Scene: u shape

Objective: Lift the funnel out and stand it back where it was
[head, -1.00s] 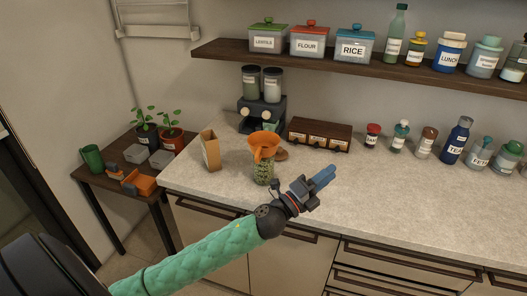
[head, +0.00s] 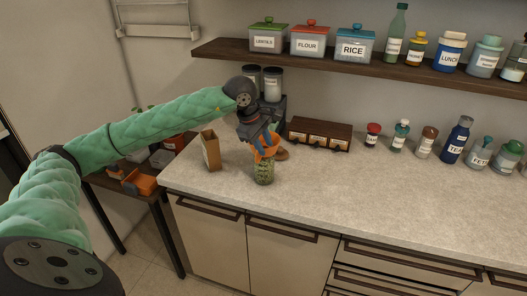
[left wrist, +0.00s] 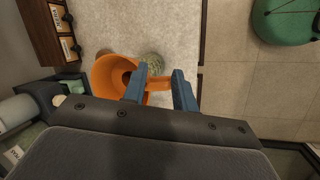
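The orange funnel (head: 268,150) sits on the mouth of a glass jar (head: 264,173) with green contents, near the counter's front edge. My left gripper (head: 265,143) is above it, fingers pointing down, and hides part of it. In the left wrist view, the funnel's wide cone (left wrist: 108,74) lies left of my left gripper (left wrist: 162,88). Its two blue fingers are apart, with the funnel's orange handle running between them. I see no clear grip on it. A bit of the jar (left wrist: 152,62) shows beside the funnel. My right gripper is not in view.
A tan open box (head: 211,151) stands left of the jar. Behind are a dark machine with canisters (head: 272,84) and a brown drawer box (head: 320,134). Several bottles line the counter's back right. The shelf (head: 370,66) overhangs. The counter's front right is clear.

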